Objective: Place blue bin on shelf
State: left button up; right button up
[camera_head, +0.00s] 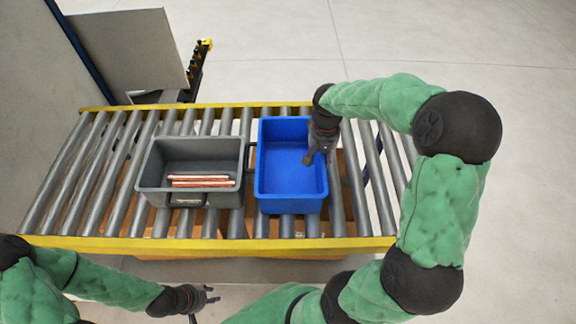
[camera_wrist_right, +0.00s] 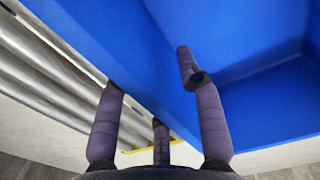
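The blue bin (camera_head: 285,180) stands upright and empty on the roller conveyor (camera_head: 115,175). My right gripper (camera_head: 318,157) is at the bin's right wall. In the right wrist view its purple fingers (camera_wrist_right: 152,85) are spread around the wall of the blue bin (camera_wrist_right: 265,110). One finger is over the bin's inside and the others are on the outer side, with visible gaps to the wall. My left gripper (camera_head: 204,302) is open and empty in front of the conveyor's near edge. No shelf can be made out.
A grey bin (camera_head: 147,172) with several reddish-white bars (camera_head: 202,181) stands close to the left of the blue bin. Yellow rails (camera_head: 170,245) edge the conveyor. Bare rollers lie at both ends. A grey panel (camera_head: 130,50) stands behind at the left.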

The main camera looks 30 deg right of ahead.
grip_shut()
jog(key=shift+r, duration=0.15)
notch_tip(320, 180, up, 3)
jog(key=shift+r, duration=0.1)
jog(key=s+a+r+b, duration=0.2)
jog(key=s+a+r, duration=0.6)
jog(key=s, duration=0.3)
jog(key=shift+a+r+b, duration=0.35)
jog(key=shift+r, duration=0.45)
